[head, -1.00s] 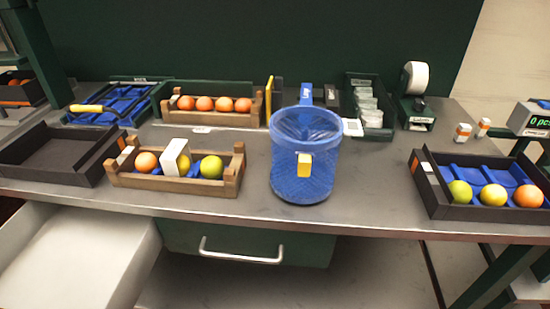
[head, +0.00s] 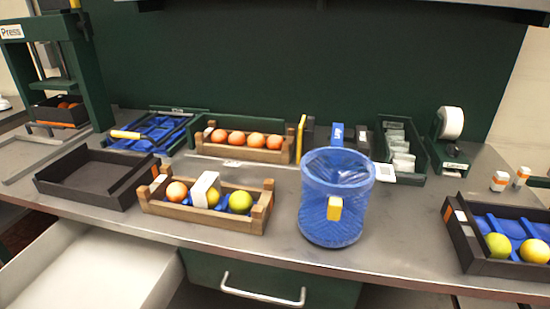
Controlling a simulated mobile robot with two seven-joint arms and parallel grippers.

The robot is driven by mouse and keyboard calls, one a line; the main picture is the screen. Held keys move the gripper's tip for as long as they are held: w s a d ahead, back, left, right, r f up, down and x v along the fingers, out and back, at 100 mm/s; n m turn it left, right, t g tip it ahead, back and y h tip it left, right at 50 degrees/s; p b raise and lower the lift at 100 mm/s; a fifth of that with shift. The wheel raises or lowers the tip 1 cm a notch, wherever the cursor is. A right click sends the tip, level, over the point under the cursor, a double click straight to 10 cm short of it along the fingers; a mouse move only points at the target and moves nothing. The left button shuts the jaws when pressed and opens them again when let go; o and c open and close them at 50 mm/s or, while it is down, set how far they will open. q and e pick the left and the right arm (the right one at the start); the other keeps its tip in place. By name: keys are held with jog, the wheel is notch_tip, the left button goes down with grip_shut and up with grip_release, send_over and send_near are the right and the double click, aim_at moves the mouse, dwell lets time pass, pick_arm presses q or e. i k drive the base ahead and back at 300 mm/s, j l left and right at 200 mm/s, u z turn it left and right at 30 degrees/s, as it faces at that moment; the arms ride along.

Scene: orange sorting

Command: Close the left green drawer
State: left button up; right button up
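An open drawer (head: 95,270) with a white, empty-looking inside sticks out below the table at the lower left. Its front is cut off by the bottom of the picture, so its colour and handle are hidden. A green drawer front (head: 210,272) with a silver bar handle (head: 262,290) sits below the table's middle, to the right of the open drawer. It looks flush under the tabletop. Neither of my grippers is in view.
On the table (head: 285,228) stand an empty black tray (head: 62,187), a wooden crate (head: 200,217) with fruit, a blue bin (head: 325,225) near the front edge, and a black tray (head: 468,255) with fruit at right. A green press (head: 92,90) stands back left.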

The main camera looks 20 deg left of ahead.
aim_at(73, 265)
jog(key=k+u, duration=0.1)
jog(key=u, duration=0.3)
jog(key=k+u, duration=0.15)
jog(key=u, duration=0.7)
jog(key=i+l+u, duration=0.1)
jog(key=u, duration=0.7)
jog(key=i+l+u, duration=0.1)
jog(key=u, duration=0.3)
jog(key=i+z, duration=0.1)
jog(key=z, duration=0.25)
